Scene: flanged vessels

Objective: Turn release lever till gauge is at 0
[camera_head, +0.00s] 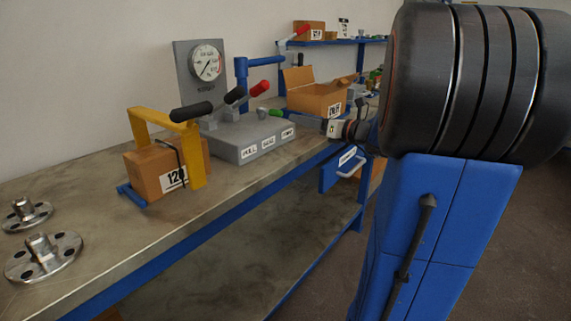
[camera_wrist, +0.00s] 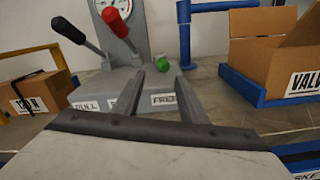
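A round white gauge (camera_head: 207,62) stands on a grey panel behind a grey lever block (camera_head: 255,140); its dial is too small to read. In the wrist view the gauge (camera_wrist: 102,5) is cut off at the top. The block carries a black-gripped lever (camera_wrist: 69,31), a red-gripped lever (camera_wrist: 117,10) and a green knob (camera_wrist: 163,64) low at the right. I cannot tell from the labels which is the release lever. My gripper (camera_wrist: 160,76) is open and empty in front of the block's right side, its fingers apart on the near side of the green knob.
A yellow clamp frame (camera_head: 197,160) with a cardboard box (camera_head: 150,172) stands left of the block. An open carton (camera_head: 315,100) on a blue tray is at the right, beside a blue post (camera_head: 241,75). Two metal flanges (camera_head: 42,258) lie at the near left; bench between is clear.

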